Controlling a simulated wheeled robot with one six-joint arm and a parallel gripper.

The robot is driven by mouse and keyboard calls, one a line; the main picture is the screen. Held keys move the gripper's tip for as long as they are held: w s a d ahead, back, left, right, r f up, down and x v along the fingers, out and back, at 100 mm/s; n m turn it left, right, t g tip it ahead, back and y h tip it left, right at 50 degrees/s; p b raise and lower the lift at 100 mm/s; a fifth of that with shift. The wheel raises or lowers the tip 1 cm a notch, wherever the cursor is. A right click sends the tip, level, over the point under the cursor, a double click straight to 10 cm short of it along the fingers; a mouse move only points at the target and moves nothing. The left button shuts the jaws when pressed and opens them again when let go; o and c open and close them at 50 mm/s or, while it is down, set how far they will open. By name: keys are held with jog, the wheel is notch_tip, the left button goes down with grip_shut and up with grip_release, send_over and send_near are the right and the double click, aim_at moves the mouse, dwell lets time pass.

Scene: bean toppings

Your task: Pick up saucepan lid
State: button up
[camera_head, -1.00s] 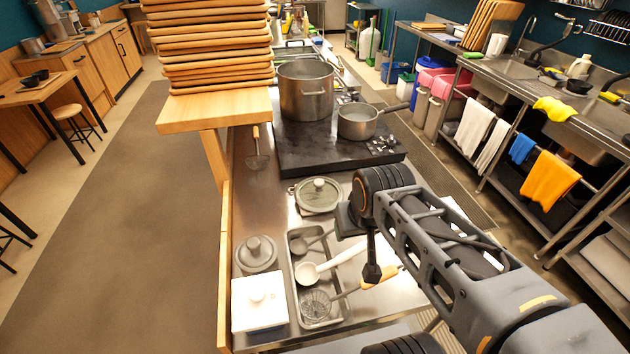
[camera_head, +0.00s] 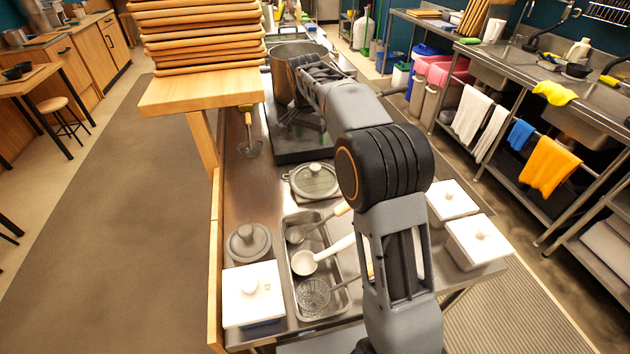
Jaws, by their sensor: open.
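A second round grey lid (camera_head: 248,243) with a knob is at the counter's left side, behind a white lidded box. I cannot tell which one is the saucepan's. My gripper (camera_head: 312,128) is open and points down over the stove, by the front of the tall pot (camera_head: 284,72), beyond the nearer-stove lid and apart from it. Its fingers are small and dark against the stove. The saucepan is mostly hidden behind my arm; its handle (camera_head: 394,91) shows.
A steel tray (camera_head: 303,222) holds ladles and a strainer. White lidded boxes stand at front left (camera_head: 252,292) and right (camera_head: 478,240). A wooden shelf (camera_head: 200,97) with stacked boards overhangs the left.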

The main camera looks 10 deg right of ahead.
send_over(315, 166)
jog(key=f, duration=0.5)
jog(key=s+f, duration=0.1)
jog(key=f, duration=0.1)
jog(key=shift+a+f, duration=0.35)
jog(key=shift+w+d+f, duration=0.1)
jog(key=shift+w+f, duration=0.05)
jog(key=shift+f, duration=0.9)
jog(key=shift+w+d+f, duration=0.15)
jog(key=shift+f, duration=0.95)
jog(key=shift+w+d+f, duration=0.1)
jog(key=shift+w+f, duration=0.05)
jog(key=shift+f, duration=0.9)
jog(key=shift+c, duration=0.2)
jog(key=c, duration=1.1)
jog(key=shift+r, duration=0.1)
